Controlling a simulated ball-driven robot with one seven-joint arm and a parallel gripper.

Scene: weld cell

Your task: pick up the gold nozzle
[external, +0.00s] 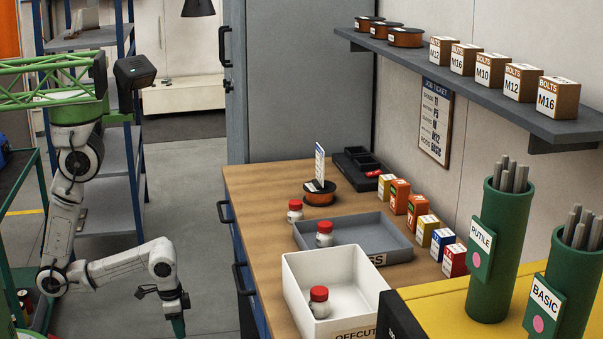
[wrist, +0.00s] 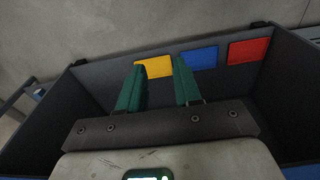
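I cannot make out a gold nozzle in either view. My gripper (wrist: 159,66) has two green fingers, apart with nothing visible between them. In the wrist view it points into or over a dark grey open box (wrist: 90,82). A yellow patch (wrist: 154,67) shows on the box's far wall, partly behind the fingers. In the external view my gripper (external: 178,326) hangs low over the floor left of the bench, its tip near the bottom edge. My gripper's body hides much of the box's inside.
A blue patch (wrist: 199,58) and a red patch (wrist: 248,51) sit beside the yellow one. In the external view, the wooden bench (external: 255,240) holds a grey tray (external: 385,240), a white bin (external: 300,275) and small boxes. Blue shelving (external: 108,150) stands at the left.

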